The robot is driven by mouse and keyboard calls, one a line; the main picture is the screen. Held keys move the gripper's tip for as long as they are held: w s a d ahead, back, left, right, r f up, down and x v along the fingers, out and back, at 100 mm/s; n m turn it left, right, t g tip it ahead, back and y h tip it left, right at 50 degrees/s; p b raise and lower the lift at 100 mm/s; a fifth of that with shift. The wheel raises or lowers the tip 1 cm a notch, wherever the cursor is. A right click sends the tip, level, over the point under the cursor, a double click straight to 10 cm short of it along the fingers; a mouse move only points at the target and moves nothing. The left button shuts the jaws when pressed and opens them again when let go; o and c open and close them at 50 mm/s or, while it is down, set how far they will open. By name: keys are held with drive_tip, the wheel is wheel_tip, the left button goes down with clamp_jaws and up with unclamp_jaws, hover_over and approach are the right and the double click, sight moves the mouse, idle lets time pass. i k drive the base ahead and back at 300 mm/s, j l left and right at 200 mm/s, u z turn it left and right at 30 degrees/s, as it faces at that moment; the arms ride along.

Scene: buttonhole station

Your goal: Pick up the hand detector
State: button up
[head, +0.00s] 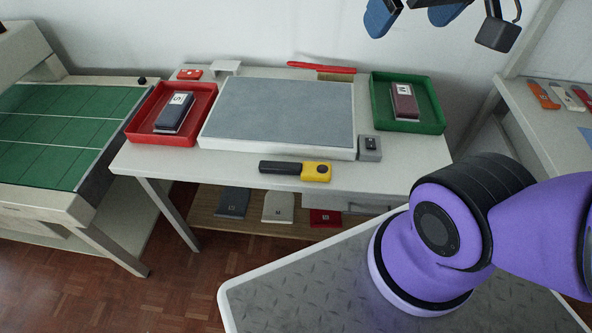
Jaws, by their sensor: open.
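The likely hand detector, a small device with a black handle and a yellow head (317,171), lies flat near the front edge of the white table, just in front of the grey pad. Its black handle points left and its yellow head points right.
The white table (143,163) bears a grey pad (284,110), a red tray (204,98) at left, a green tray (428,118) at right and a small grey box (370,155). A red bar (321,68) lies behind. A green-topped table (62,130) stands left. A shelf with several items is below.

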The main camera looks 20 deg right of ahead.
sight(316, 171)
drive_tip(key=k+l+u, duration=0.15)
drive_tip(key=u, duration=0.2)
drive_tip(key=k+l+u, duration=0.15)
drive_tip(key=u, duration=0.2)
drive_tip(key=k, duration=0.05)
